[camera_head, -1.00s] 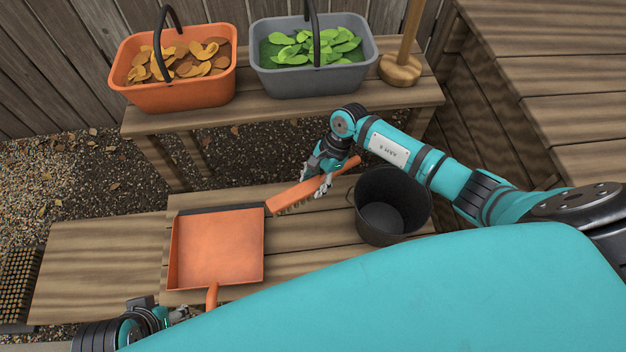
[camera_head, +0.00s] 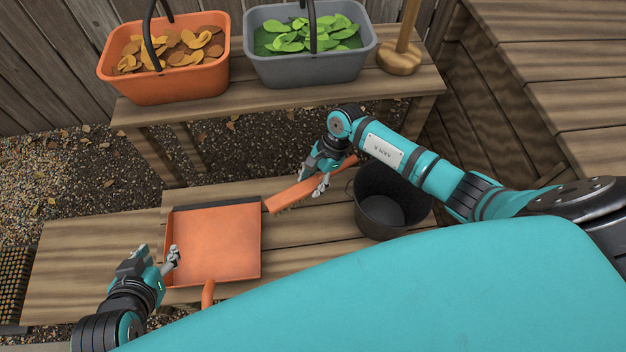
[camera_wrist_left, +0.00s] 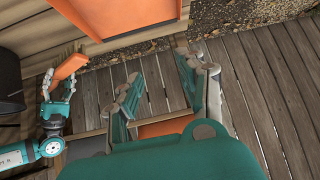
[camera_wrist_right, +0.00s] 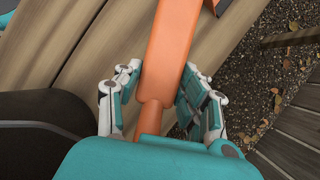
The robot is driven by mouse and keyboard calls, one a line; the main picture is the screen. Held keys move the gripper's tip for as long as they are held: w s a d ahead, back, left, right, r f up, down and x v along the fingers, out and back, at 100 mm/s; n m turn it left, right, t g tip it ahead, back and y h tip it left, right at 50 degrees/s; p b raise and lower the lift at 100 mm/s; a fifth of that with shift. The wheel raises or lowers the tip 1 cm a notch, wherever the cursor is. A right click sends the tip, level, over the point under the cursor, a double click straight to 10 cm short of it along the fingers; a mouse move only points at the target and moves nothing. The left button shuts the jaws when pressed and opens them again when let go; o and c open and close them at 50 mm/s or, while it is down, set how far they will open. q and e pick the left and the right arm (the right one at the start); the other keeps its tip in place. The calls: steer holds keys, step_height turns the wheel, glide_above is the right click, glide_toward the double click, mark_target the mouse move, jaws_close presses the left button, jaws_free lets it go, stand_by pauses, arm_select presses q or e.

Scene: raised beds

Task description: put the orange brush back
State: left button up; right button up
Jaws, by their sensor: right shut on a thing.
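The orange brush (camera_head: 290,194) is in my right gripper (camera_head: 321,184), held by its handle above the wooden bench between the dustpan and the black bucket. In the right wrist view, the brush (camera_wrist_right: 166,52) runs up between the right fingers (camera_wrist_right: 158,98). The bristles face down in the head view. My left gripper (camera_head: 172,257) is at the left edge of the orange dustpan (camera_head: 225,238). In the left wrist view, its fingers (camera_wrist_left: 160,85) are apart with nothing between them.
A black bucket (camera_head: 362,210) stands on the bench (camera_head: 90,260), right of the brush. On a raised shelf (camera_head: 270,92) behind are an orange basket (camera_head: 170,88) of brown leaves, a grey basket (camera_head: 310,72) of green leaves and a wooden stand (camera_head: 400,60). The bench's left part is clear.

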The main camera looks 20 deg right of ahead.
step_height(320, 180, down, 3)
steer(key=shift+r+b, duration=0.1)
steer(key=shift+b, duration=0.85)
arm_select(q)
steer(key=w+d+r+t+h, duration=0.2)
steer(key=w+d+r+t, duration=0.1)
steer(key=w+r+t, duration=0.3)
steer(key=shift+w+r, duration=0.3)
steer(key=shift+r, duration=0.95)
arm_select(e)
steer(key=shift+f, duration=0.25)
arm_select(q)
steer(key=shift+w+r+t+b, duration=0.1)
steer(key=shift+r+t+b, duration=0.2)
steer(key=shift+t, duration=0.1)
arm_select(e)
steer(key=shift+f, duration=0.1)
arm_select(q)
steer(key=shift+d+r, duration=0.1)
steer(key=shift+r, duration=0.15)
arm_select(e)
steer(key=shift+f, duration=0.1)
